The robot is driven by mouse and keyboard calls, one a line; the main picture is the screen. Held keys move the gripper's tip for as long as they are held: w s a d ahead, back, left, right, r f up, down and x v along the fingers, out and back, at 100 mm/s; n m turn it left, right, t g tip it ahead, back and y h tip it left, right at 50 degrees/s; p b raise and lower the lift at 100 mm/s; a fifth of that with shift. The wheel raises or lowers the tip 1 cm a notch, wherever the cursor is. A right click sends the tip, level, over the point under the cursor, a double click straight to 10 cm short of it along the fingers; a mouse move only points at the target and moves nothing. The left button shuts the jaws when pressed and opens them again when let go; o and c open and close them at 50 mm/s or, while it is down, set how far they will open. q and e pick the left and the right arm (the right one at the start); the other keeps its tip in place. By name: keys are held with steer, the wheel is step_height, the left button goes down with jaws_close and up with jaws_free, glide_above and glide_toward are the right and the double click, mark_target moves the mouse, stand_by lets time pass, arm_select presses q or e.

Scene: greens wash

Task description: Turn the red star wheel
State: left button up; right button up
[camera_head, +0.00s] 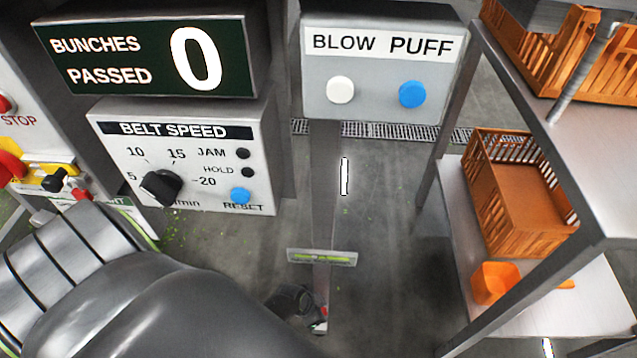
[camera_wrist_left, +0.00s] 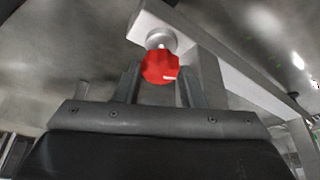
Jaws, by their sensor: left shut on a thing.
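The red star wheel (camera_wrist_left: 160,67) sits on a round metal stem fixed to a grey metal bar in the left wrist view. My left gripper (camera_wrist_left: 160,80) has one finger on each side of the wheel and is shut on it. In the head view my left arm comes in from the lower left and covers much of that corner. A small bit of red (camera_head: 319,326) shows low in the middle beside my dark left gripper; most of the wheel is hidden there. My right gripper is not in view.
A belt speed panel (camera_head: 221,160) and a bunches counter (camera_head: 146,85) reading 0 stand at upper left. A blow and puff box (camera_head: 376,105) stands at top middle on a post. At right, a metal rack holds orange crates (camera_head: 500,228). Bare floor lies between.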

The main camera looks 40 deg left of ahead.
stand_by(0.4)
arm_select(q)
steer(key=o, duration=1)
steer(key=shift+a, duration=0.1)
steer(key=shift+w+r, duration=0.1)
